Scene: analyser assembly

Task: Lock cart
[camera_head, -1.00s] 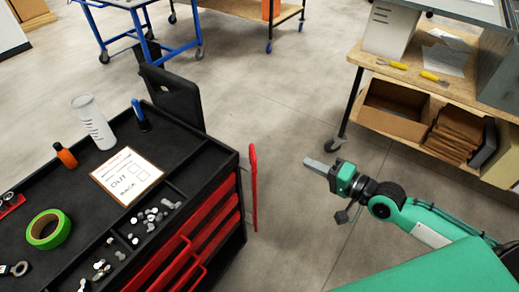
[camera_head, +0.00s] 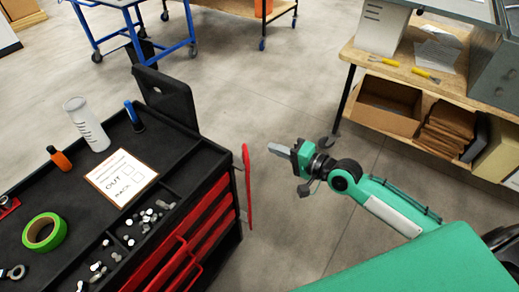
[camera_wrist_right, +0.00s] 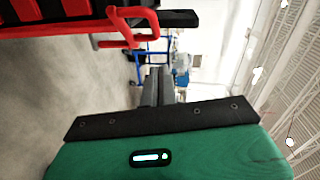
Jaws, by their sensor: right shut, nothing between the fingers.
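The black tool cart (camera_head: 178,153) with red drawers stands at the left in the head view. A red upright bar (camera_head: 247,187) sticks out at its right side; it shows as a red loop in the right wrist view (camera_wrist_right: 134,27). My right gripper (camera_head: 271,148) is shut and empty, pointing left toward the bar, with a gap between them. In the right wrist view its closed fingers (camera_wrist_right: 158,86) lie below and right of the red loop. My left gripper is not in view.
On the cart top are a white bottle (camera_head: 87,124), a green tape roll (camera_head: 44,232), a paper sign (camera_head: 121,178) and loose metal parts. A wooden workbench (camera_head: 398,72) stands at upper right. Bare floor (camera_head: 240,90) lies between them.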

